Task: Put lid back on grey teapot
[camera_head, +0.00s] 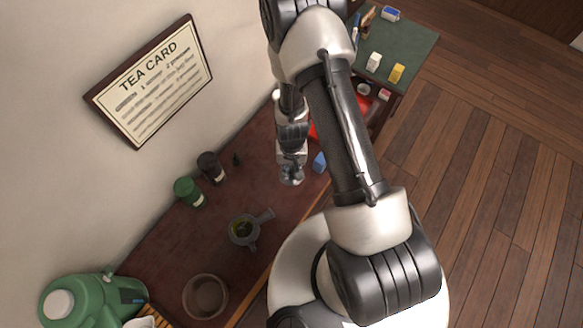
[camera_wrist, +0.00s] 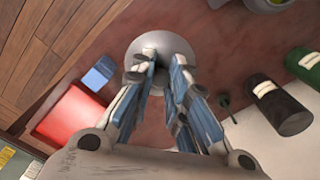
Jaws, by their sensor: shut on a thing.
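The grey teapot (camera_head: 243,229) stands open on the dark red-brown table, with green contents showing. Its side handle points up and to the right. In the wrist view only a bit of its grey rim (camera_wrist: 262,5) shows at the top right edge. My gripper (camera_head: 291,172) is to the upper right of the teapot, apart from it. In the wrist view my gripper (camera_wrist: 160,70) is shut on the knob of the round grey lid (camera_wrist: 150,38). The knob is mostly hidden by the fingers. I cannot tell whether the lid touches the table.
A green canister (camera_head: 188,192) and a black canister (camera_head: 211,167) stand near the wall. A brown bowl (camera_head: 205,297) and a green kettle (camera_head: 75,300) are at the lower left. A blue block (camera_head: 319,162) and a red tray (camera_wrist: 70,118) are beside my gripper.

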